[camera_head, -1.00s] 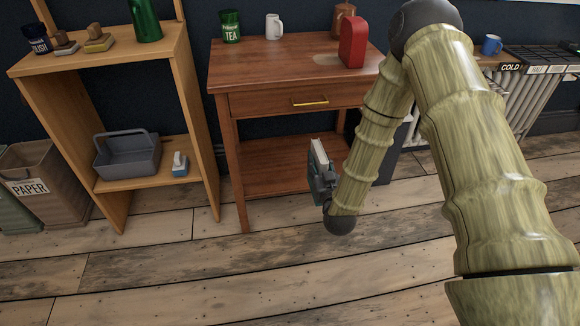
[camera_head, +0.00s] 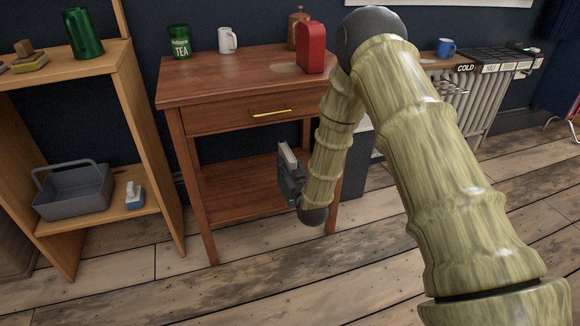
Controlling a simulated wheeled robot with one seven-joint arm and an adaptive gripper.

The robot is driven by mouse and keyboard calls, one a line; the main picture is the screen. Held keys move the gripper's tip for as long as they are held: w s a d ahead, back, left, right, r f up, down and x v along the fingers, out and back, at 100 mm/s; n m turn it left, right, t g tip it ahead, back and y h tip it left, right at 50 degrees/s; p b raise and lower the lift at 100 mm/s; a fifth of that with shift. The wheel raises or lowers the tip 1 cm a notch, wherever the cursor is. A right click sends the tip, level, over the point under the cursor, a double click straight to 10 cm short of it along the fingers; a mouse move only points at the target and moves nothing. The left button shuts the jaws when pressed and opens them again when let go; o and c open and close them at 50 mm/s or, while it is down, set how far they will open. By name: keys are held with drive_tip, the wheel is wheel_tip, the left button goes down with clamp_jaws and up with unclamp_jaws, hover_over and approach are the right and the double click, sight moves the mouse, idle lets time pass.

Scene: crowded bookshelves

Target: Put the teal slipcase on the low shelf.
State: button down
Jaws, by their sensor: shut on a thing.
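The teal slipcase (camera_head: 284,172) is a dark teal case with pale page edges showing at its top. My gripper (camera_head: 293,184) is shut on it and holds it roughly upright, in front of the reddish wooden table's right part. The fingers are small and partly hidden by my arm. The table's low shelf (camera_head: 235,187) is a bare board below the drawer, and its right end is hidden behind the slipcase and my arm. I cannot tell how far the slipcase is from the shelf's edge.
The tabletop holds a green TEA tin (camera_head: 180,42), a white mug (camera_head: 228,40), a red case (camera_head: 311,48) and a brown canister (camera_head: 298,28). A drawer with a yellow handle (camera_head: 272,113) is shut. Left, a shelf unit holds a grey caddy (camera_head: 74,190) and a tape dispenser (camera_head: 134,195).

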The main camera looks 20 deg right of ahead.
drive_tip(key=w+d+f+b, duration=0.3)
drive_tip(key=w+b, duration=0.3)
drive_tip(key=w, duration=0.2)
drive_tip(key=shift+d+f, duration=0.2)
drive_tip(key=shift+f, duration=0.4)
drive_tip(key=c, duration=1)
unclamp_jaws()
drive_tip(key=shift+f, duration=0.1)
